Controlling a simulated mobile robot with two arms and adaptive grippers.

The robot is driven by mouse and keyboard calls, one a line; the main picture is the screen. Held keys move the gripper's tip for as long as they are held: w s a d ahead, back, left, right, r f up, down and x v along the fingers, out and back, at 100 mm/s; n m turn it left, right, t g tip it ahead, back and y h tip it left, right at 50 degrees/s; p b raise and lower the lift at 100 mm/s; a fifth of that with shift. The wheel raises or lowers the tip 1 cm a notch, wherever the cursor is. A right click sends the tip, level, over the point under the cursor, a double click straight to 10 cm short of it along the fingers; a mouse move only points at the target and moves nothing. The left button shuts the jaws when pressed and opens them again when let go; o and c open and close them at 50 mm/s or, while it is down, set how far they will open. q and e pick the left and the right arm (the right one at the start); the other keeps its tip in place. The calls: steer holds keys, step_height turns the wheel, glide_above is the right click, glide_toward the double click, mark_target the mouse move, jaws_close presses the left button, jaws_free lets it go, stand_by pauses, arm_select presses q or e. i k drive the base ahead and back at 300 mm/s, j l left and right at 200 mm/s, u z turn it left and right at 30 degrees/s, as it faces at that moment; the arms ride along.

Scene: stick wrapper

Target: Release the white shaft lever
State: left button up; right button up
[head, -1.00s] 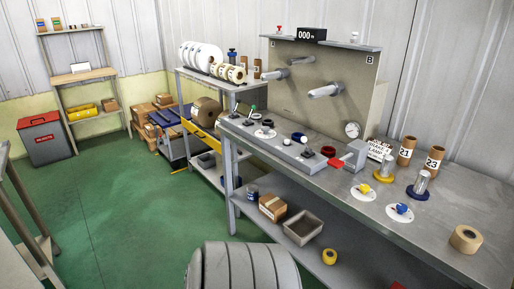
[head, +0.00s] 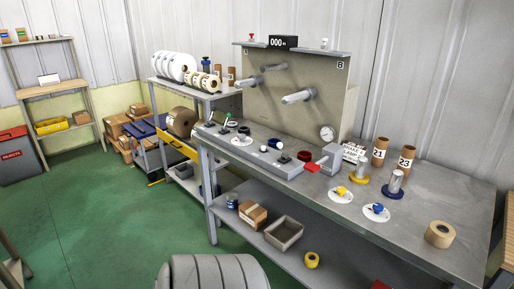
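A lever with a white ball knob (head: 264,148) lies low on the grey control block (head: 270,160) at the bench front. A green-tipped lever (head: 228,116) stands to its left. Another small white-topped knob (head: 324,42) stands on the ledge above the panel, near label B; I cannot tell which white part is the shaft lever. Two pale shafts, upper left (head: 274,67) and lower right (head: 298,97), stick out of the panel, both bare. Neither of my grippers is in view.
The bench (head: 430,200) holds a gauge (head: 327,133), cardboard cores (head: 380,152), blue and yellow knobs on white discs, and a tan roll (head: 440,234). A lower shelf holds a grey bin (head: 284,233). Green floor (head: 110,225) is clear at left.

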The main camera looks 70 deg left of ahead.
mark_target(279, 146)
steer(key=u, duration=2.2)
